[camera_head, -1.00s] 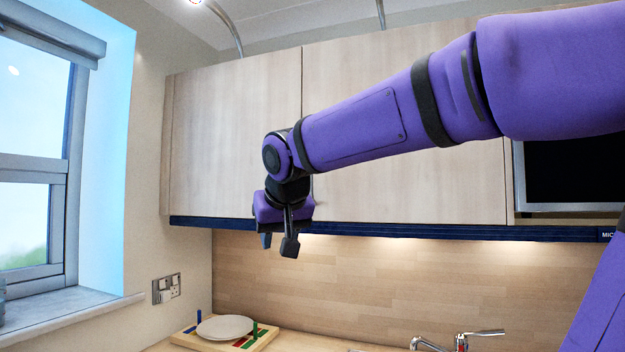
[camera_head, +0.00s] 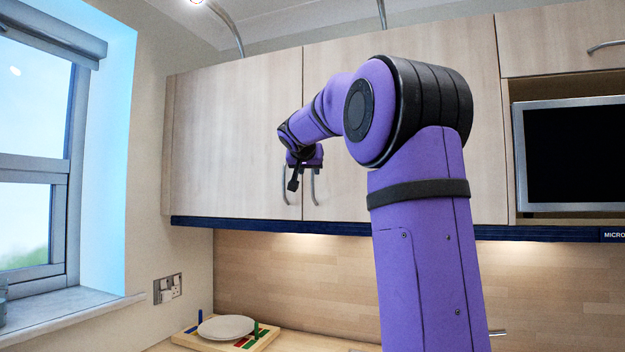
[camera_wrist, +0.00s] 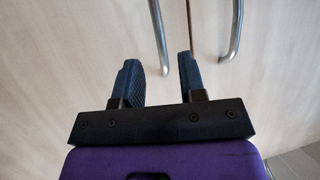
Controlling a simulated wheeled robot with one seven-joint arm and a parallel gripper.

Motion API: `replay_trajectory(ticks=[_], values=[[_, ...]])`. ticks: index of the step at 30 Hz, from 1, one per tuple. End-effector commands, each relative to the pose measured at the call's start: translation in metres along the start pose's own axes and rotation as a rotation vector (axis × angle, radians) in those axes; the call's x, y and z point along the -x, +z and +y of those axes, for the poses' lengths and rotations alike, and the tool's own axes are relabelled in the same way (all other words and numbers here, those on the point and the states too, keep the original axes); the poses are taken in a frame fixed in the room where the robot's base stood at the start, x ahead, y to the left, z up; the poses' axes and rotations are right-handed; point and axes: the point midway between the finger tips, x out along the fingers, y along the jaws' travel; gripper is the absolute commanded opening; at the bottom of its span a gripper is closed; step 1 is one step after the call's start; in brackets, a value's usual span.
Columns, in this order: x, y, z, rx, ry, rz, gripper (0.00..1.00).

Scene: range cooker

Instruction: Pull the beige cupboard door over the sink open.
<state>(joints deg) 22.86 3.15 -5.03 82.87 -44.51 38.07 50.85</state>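Two beige cupboard doors hang side by side, both shut: the left door (camera_head: 235,130) and the right door (camera_head: 340,195), partly hidden by my arm. Each has a curved metal handle near the shared seam: the left handle (camera_head: 284,186) and the right handle (camera_head: 313,188). My gripper (camera_head: 299,180) is in front of these handles. In the wrist view my gripper (camera_wrist: 158,68) is open, with a gap between its dark fingers. The left handle (camera_wrist: 157,35) lines up with that gap; I cannot tell if the fingers are around it. The right handle (camera_wrist: 235,30) is right of both fingers.
A microwave (camera_head: 570,155) sits in a niche on the right. A blue strip (camera_head: 245,224) runs under the cupboard. A plate (camera_head: 227,327) rests on a coloured rack below. A window (camera_head: 35,170) is on the left. My arm hides most of the tap.

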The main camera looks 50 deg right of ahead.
Motion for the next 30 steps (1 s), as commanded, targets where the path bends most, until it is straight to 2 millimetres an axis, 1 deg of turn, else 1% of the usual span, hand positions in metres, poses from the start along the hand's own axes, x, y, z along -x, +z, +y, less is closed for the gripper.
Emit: replay_trajectory(ticks=[1,6,12,16,24,25,26,27,29,30], values=[[-0.011,0.001,0.0,0.0,0.002,-0.002,0.37],[-0.04,0.001,0.001,0.002,0.001,-0.001,0.37],[-0.061,0.001,0.0,0.001,0.0,-0.002,0.37],[-0.067,0.001,0.0,0.0,-0.001,-0.001,0.37],[-0.068,0.001,0.0,0.001,-0.001,-0.001,0.37],[-0.068,0.001,0.0,0.001,-0.001,-0.001,0.35],[-0.068,0.001,0.0,0.001,-0.001,-0.001,0.28],[-0.068,0.001,0.0,0.001,-0.001,-0.001,0.19],[-0.068,0.001,0.0,0.001,-0.001,-0.001,0.05],[-0.068,0.001,0.0,0.001,-0.001,-0.001,0.0]])
